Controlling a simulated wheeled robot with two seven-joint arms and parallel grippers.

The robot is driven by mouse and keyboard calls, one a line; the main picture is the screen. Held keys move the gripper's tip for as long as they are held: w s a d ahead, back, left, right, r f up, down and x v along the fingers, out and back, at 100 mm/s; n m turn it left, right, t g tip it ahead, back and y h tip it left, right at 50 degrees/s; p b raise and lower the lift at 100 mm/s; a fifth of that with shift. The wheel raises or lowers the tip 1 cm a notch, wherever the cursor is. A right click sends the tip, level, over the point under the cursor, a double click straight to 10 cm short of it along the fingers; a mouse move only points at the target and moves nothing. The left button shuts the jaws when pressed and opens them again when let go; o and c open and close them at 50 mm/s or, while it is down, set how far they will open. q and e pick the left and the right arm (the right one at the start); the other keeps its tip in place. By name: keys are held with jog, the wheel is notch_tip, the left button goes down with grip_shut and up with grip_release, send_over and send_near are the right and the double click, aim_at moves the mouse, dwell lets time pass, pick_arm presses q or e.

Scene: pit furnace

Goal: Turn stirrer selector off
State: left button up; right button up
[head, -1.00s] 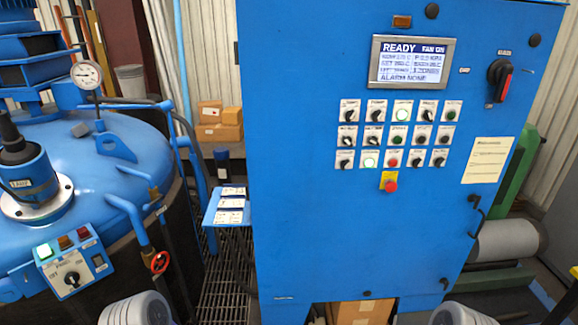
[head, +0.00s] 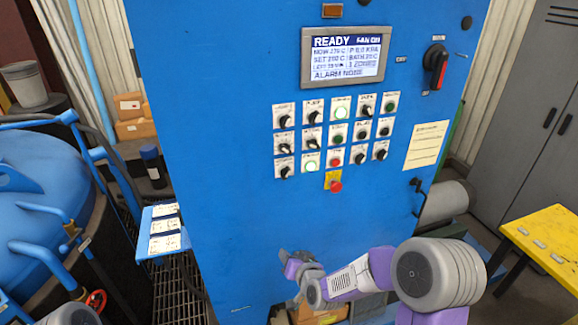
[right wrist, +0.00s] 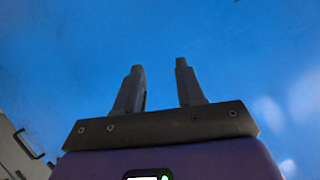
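The blue cabinet (head: 235,215) carries a panel of small black selector knobs (head: 284,120) and round buttons in three rows. Their labels are too small to read, so I cannot tell which knob is the stirrer selector. Two buttons glow, one in the top row (head: 341,113) and one in the bottom row (head: 310,165). My right gripper (head: 288,264) is low in front of the cabinet, below the panel and apart from the knobs. In the right wrist view its two fingers (right wrist: 158,70) stand apart with nothing between them, facing blue surface. My left gripper is out of view.
A display (head: 346,55) reads READY and FAN ON. A red emergency button (head: 335,186) sits under the panel, and a red-black rotary switch (head: 436,66) at upper right. A small shelf (head: 160,245) and blue vessel (head: 35,180) stand left, a yellow table (head: 550,240) right.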

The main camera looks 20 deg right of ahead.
aim_at(288, 174)
jog(key=w+d+r+m+t+h+p, duration=0.1)
jog(key=w+r+t, duration=0.15)
jog(key=r, duration=0.75)
jog(key=w+d+r+t+p, duration=0.1)
jog(key=d+r+t, duration=0.15)
jog(key=r, duration=0.75)
jog(key=w, duration=0.2)
jog(key=w+p, duration=0.1)
jog(key=w, duration=0.2)
jog(key=w+a, duration=0.1)
jog(key=w, duration=0.1)
jog(key=shift+w+r, duration=0.1)
jog(key=shift+w, duration=0.15)
grip_shut()
